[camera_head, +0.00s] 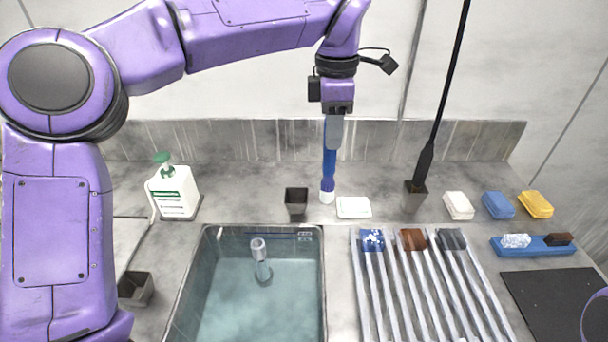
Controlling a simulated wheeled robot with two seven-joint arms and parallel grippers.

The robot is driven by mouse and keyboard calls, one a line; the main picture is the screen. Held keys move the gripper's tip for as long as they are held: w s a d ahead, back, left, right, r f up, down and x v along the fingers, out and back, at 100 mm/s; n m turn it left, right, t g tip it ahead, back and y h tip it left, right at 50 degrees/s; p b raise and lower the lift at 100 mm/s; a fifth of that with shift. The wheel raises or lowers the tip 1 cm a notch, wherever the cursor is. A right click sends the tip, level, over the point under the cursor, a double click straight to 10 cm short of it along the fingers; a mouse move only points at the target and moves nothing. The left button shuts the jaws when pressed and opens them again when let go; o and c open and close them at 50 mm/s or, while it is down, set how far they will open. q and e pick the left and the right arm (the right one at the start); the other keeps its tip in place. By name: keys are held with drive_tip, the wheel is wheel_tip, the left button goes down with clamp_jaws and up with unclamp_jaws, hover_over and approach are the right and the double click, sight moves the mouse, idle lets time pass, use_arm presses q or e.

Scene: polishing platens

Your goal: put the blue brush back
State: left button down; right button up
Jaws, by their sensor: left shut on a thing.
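My left gripper (335,132) comes down from above over the back of the counter and is shut on the upper part of the blue brush (329,168). The brush hangs nearly upright, with its white end (327,196) down, close to or at the counter top; I cannot tell whether it touches. Just left of the brush stands a small dark square cup (296,201) that looks empty. A second cup (414,196) farther right holds a long black-handled tool (427,155). My right gripper is not in view.
A white block (354,207) lies right beside the brush. A water-filled sink (208,285) is in front, with a ribbed rack (388,300) to its right. A soap bottle (174,192) stands left. White, blue and yellow sponges (498,205) lie at the back right.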

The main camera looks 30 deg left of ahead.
use_arm(q)
drive_tip(key=w+a+f+p, duration=0.2)
drive_tip(key=w+a+f, duration=0.2)
drive_tip(key=a+f, duration=0.6)
drive_tip(key=shift+f, duration=0.95)
drive_tip(key=c, duration=0.9)
unclamp_jaws()
drive_tip(key=shift+w+a+f, duration=0.1)
drive_tip(key=shift+w, duration=0.1)
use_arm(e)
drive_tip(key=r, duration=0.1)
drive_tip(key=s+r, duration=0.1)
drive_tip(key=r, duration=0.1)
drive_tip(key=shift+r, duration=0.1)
use_arm(q)
wheel_tip(320, 180, up, 12)
drive_tip(key=shift+r+p, duration=0.2)
drive_tip(key=shift+p, duration=0.15)
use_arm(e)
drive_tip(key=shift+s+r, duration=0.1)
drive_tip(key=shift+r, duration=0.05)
